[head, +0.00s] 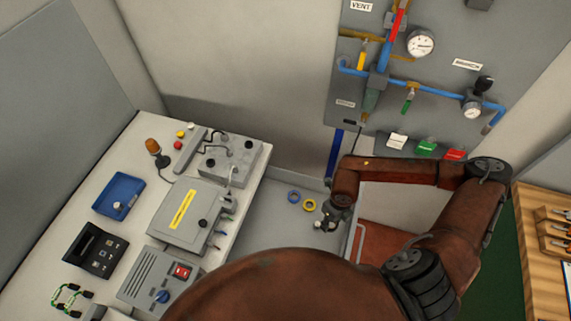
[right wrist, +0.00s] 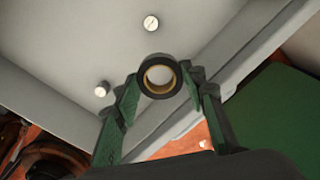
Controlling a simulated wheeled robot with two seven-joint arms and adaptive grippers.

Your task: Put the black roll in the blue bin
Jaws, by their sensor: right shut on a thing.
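The black roll (right wrist: 146,72) is a dark ring with a tan core, held between the green-padded fingers of my right gripper (right wrist: 160,88) in the right wrist view. In the head view my right gripper (head: 328,222) is over the grey surface near the middle, small and partly hidden by its own arm. I cannot clearly make out the roll there. The blue bin (head: 103,207) is a shallow tray on the left bench, with a small pale item in it. It is well to the left of my right gripper. My left gripper is not in view.
The bench holds a grey case (head: 180,225), a black device (head: 92,250) and an orange beacon (head: 153,146). A panel of pipes and gauges (head: 420,42) stands behind.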

